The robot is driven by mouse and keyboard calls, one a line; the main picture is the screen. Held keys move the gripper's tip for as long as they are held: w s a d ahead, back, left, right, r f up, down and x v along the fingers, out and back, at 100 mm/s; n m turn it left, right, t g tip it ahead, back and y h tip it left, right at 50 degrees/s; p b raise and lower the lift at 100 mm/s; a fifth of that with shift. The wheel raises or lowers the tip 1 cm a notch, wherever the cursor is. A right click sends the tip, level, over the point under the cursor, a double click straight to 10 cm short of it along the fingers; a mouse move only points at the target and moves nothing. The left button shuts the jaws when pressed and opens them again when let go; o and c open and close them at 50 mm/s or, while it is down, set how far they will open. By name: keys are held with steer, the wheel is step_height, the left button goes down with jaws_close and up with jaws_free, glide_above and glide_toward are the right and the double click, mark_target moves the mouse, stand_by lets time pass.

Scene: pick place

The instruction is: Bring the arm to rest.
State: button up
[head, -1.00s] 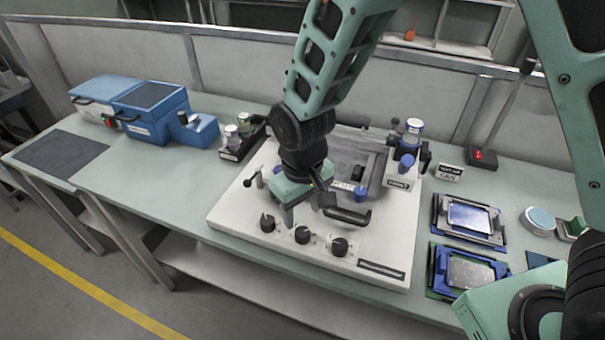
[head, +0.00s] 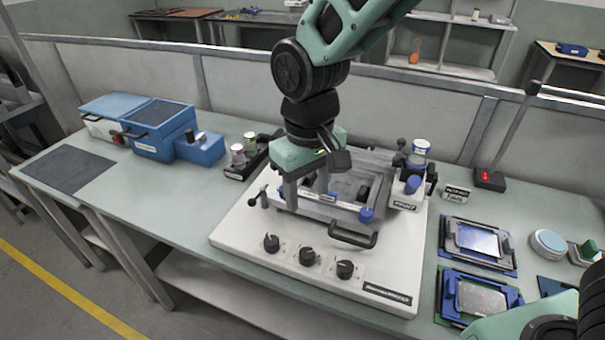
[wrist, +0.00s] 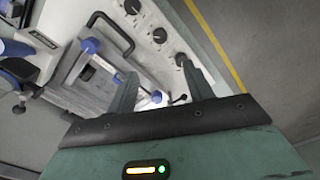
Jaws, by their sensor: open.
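My gripper (head: 307,194) hangs from my arm above the white machine (head: 240,232) in the middle of the bench, fingers pointing down. In the wrist view, its two fingers (wrist: 162,95) stand apart with nothing held between them. Below and beyond it is the machine's grey framed lid or tray (head: 372,166) with a black handle (head: 352,238). The handle also shows in the wrist view (wrist: 118,28). The gripper hides part of the grey frame in the head view. I cannot tell the exact gap between the fingertips and the machine.
Black knobs (head: 308,257) line the machine's front. Blue boxes (head: 155,130) stand at left, and small jars (head: 238,153) stand beside the machine. Blue device holders (head: 478,243) and a round tin (head: 547,243) lie at right. A low partition (head: 235,95) runs behind. Bench space at front left is clear.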

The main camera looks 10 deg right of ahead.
steer(key=s+d+r+n, duration=0.1)
steer(key=s+d, duration=0.1)
steer(key=s, duration=0.6)
steer(key=s+d+r+n, duration=0.1)
steer(key=s+d, duration=0.2)
steer(key=s, duration=0.6)
steer(key=shift+r+n+y, duration=0.2)
steer(key=shift+n+y, duration=0.1)
steer(key=shift+w+d, duration=0.1)
steer(key=shift+w, duration=0.05)
stand_by(0.7)
